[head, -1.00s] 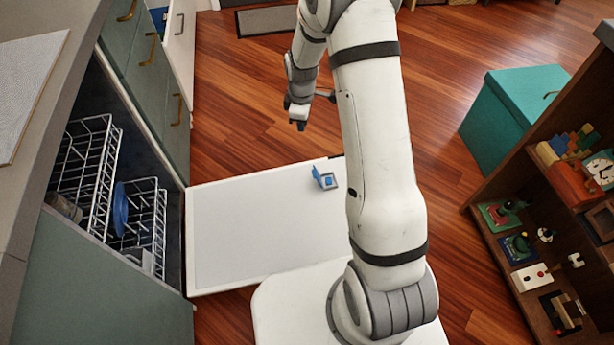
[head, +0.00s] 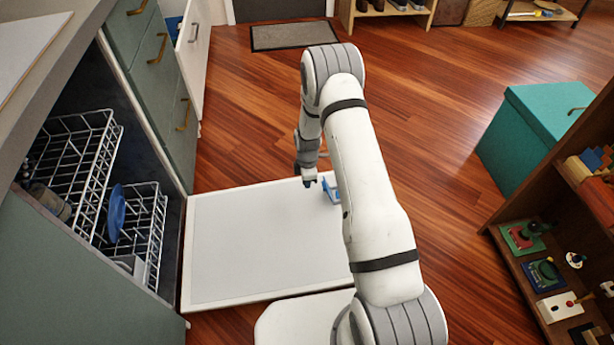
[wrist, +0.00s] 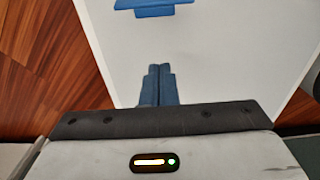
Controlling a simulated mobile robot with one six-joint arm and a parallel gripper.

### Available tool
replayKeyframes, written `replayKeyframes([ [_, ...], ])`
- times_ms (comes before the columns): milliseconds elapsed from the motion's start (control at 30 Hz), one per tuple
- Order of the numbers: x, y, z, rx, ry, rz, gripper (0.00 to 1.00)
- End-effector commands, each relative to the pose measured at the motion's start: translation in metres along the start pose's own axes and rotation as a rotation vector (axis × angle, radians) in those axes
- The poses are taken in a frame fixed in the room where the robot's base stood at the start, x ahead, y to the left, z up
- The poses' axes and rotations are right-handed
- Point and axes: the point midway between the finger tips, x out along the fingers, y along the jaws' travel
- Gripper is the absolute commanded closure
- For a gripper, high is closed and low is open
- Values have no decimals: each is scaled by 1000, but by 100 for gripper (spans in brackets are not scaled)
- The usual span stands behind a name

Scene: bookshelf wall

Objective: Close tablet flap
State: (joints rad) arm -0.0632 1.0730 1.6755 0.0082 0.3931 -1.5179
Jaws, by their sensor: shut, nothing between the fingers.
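The tablet flap (head: 331,190) is a small blue lid on the inner face of the lowered white dishwasher door (head: 240,240), near the door's far right corner. It stands raised, and my arm partly hides it and its holder. The flap also shows cut off at the top edge of the wrist view (wrist: 150,6). My gripper (head: 309,182) hangs just left of the flap in the head view. In the wrist view my gripper's blue fingers (wrist: 160,72) are pressed together and empty, with a strip of white door showing between them and the flap.
Wire dish racks (head: 85,180) sit inside the dishwasher at left, with a blue dish (head: 117,213) in one. An open drawer (head: 193,50) is beyond. A teal box (head: 535,125) and a toy shelf (head: 535,250) stand at right. Wooden floor is clear beyond the door.

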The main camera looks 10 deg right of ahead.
Motion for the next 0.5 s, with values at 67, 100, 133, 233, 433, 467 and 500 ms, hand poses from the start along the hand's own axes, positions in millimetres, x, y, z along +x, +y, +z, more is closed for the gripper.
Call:
replayKeyframes([
  [67, 24, -1, 0, 1, 0, -2, 100],
  [100, 33, -1, 0, 1, 0, -2, 100],
  [133, 39, -1, 0, 1, 0, -2, 100],
  [233, 32, 1, 17, 6, 0, 4, 100],
  [433, 24, 0, 37, 3, 0, 0, 100],
  [467, 23, 0, 38, 3, 0, 0, 100],
  [500, 22, 0, 39, 2, 0, 0, 100],
])
